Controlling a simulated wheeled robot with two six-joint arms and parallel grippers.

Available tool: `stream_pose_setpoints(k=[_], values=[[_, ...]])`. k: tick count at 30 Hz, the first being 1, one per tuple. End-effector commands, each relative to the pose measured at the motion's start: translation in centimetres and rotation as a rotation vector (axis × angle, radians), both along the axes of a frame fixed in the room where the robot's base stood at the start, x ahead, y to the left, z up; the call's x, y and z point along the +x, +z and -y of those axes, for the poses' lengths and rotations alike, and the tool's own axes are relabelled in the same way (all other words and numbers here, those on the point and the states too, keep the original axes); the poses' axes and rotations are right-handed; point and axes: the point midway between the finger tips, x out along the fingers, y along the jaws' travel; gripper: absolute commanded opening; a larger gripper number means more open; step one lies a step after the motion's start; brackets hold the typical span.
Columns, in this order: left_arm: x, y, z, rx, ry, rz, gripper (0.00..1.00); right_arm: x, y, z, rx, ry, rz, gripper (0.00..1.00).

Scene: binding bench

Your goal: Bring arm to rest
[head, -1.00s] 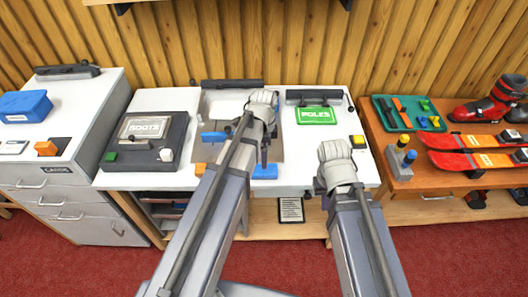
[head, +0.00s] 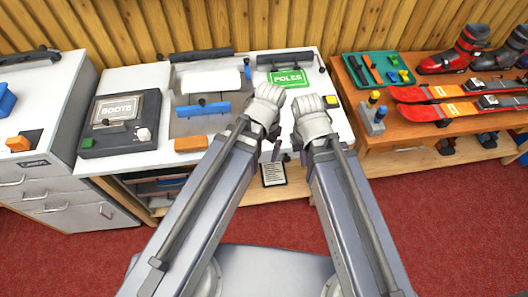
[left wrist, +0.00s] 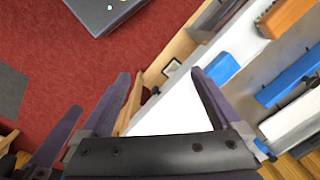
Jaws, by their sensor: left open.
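My left gripper (head: 276,151) is at the bench's front edge in the head view, mostly hidden by its own wrist. The left wrist view shows it open, with its two dark fingers (left wrist: 160,74) apart and nothing between them. My right gripper (head: 303,156) is close beside it on the right. Its fingers are mostly hidden behind its wrist, so I cannot tell their state. Both arms reach forward side by side.
A blue block (left wrist: 222,68) lies near the front edge. Skis (head: 450,95) lie on the right-hand table.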

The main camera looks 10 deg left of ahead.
Motion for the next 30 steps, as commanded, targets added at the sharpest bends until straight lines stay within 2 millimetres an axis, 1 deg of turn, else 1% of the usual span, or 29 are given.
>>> stream_pose_setpoints(k=[1,3,6,30], values=[[-1.2,0.0,0.4,0.009,0.046,0.005,0.98,0.0,0.0,0.0,0.000,0.000,0.000,0.00],[-1.9,0.0,0.8,0.017,0.104,0.010,0.98,0.0,0.0,0.0,0.000,0.000,0.000,0.00],[-2.4,0.0,1.0,0.023,0.151,0.015,0.98,0.0,0.0,0.0,0.000,0.000,0.000,0.00],[-2.4,0.0,1.1,0.024,0.165,0.016,0.98,0.0,0.0,0.0,0.000,0.000,0.000,0.00]])
